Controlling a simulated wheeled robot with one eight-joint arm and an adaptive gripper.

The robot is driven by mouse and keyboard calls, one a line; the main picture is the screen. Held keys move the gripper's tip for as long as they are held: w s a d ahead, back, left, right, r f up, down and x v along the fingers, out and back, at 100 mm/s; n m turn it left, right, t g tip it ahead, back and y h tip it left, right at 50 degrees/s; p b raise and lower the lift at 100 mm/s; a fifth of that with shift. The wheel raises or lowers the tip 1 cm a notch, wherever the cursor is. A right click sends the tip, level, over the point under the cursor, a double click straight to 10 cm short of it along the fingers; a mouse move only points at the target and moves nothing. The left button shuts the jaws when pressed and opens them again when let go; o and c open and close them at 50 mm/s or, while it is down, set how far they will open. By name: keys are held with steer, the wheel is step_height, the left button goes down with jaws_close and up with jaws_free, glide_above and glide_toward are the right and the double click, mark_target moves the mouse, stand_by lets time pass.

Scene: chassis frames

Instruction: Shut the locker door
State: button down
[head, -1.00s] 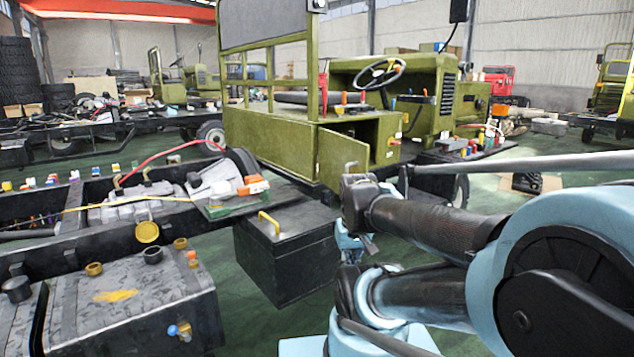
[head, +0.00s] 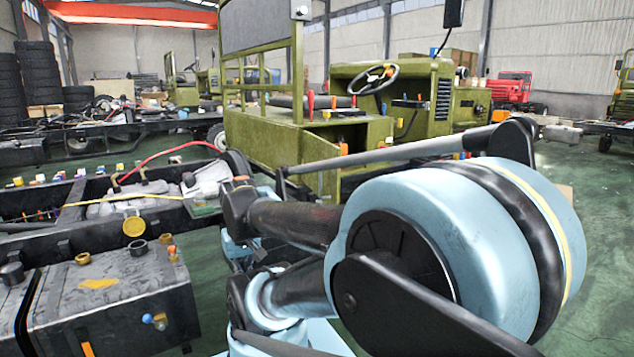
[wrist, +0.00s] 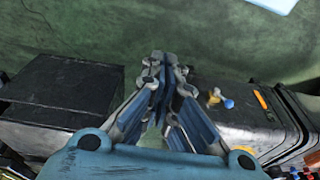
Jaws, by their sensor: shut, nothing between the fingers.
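The locker is a compartment in the olive-green vehicle body (head: 262,140) in the head view. Its dark opening shows below the seat base, and a green panel (head: 330,184) that looks like its door stands at the front, with an orange mark near its top. My arm crosses in front, so the door's full outline and angle are hidden. My gripper (wrist: 160,62) shows in the wrist view, its blue-grey fingers shut and empty, apart from the locker and pointing over the green floor. The locker does not show in the wrist view. In the head view my arm hides the gripper's fingertips.
A dark fuel tank (head: 105,300) with a blue knob stands at lower left; it also shows in the wrist view (wrist: 240,115). A black box (wrist: 65,90) stands left of my gripper. A chassis frame (head: 60,240) lies left. Open green floor (head: 600,210) lies right.

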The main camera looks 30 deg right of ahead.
steer(key=shift+a, duration=0.1)
steer(key=w+d+r+m+g+h, duration=0.2)
steer(key=w+d+r+m, duration=0.75)
steer(key=d+r, duration=0.35)
steer(key=w+d+r+m+g+h, duration=0.1)
steer(key=w+d+r+m+h, duration=0.1)
steer(key=w+d+r+m, duration=0.85)
steer(key=s+d+f, duration=0.4)
steer(key=d+f, duration=0.3)
steer(key=d, duration=0.4)
steer(key=shift+d, duration=0.2)
